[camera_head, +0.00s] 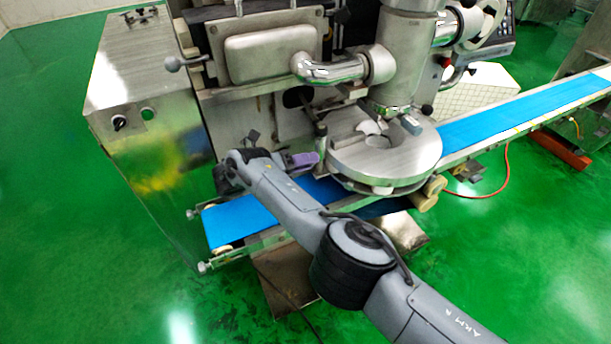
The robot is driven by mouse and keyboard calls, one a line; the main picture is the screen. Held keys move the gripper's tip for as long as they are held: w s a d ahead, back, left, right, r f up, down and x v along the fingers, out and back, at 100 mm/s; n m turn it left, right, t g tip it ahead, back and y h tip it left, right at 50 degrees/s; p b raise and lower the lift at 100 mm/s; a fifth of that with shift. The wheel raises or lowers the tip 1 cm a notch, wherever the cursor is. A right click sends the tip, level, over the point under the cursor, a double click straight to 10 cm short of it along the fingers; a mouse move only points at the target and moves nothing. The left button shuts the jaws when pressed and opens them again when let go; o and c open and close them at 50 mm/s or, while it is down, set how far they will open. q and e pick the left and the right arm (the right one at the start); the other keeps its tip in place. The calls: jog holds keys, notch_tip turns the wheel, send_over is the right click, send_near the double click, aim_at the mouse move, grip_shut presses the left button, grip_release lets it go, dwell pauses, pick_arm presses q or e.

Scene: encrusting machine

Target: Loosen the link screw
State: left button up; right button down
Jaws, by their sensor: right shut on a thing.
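My right arm comes in from the lower right and reaches across the blue conveyor belt to the machine. My right gripper (306,160), with purple-grey fingers, is shut at the left edge of the round steel disc. Its tips meet the lower part of a small upright metal screw post (321,133), which appears to be the link screw. The post stands upright beside the disc. The exact contact is small and partly hidden by the fingers. My left gripper is not in view.
The round steel disc (398,158) sits under the machine's vertical column (405,45). The blue conveyor belt (232,222) runs beneath it to the upper right. A steel cabinet (150,130) stands at the left. A red hose (497,180) lies on the open green floor.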

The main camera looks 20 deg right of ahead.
pick_arm(q)
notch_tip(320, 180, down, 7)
jog(key=b, duration=0.5)
jog(key=shift+b, duration=0.35)
pick_arm(e)
jog(key=n+h, duration=0.1)
jog(key=n, duration=0.1)
jog(key=n+h, duration=0.1)
jog(key=n, duration=0.1)
jog(key=shift+f+n, duration=0.2)
jog(key=shift+n, duration=0.2)
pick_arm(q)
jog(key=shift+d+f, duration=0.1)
pick_arm(e)
jog(key=c, duration=0.9)
grip_release()
jog(key=shift+o, duration=0.2)
jog(key=shift+g, duration=0.3)
jog(key=shift+r, duration=0.1)
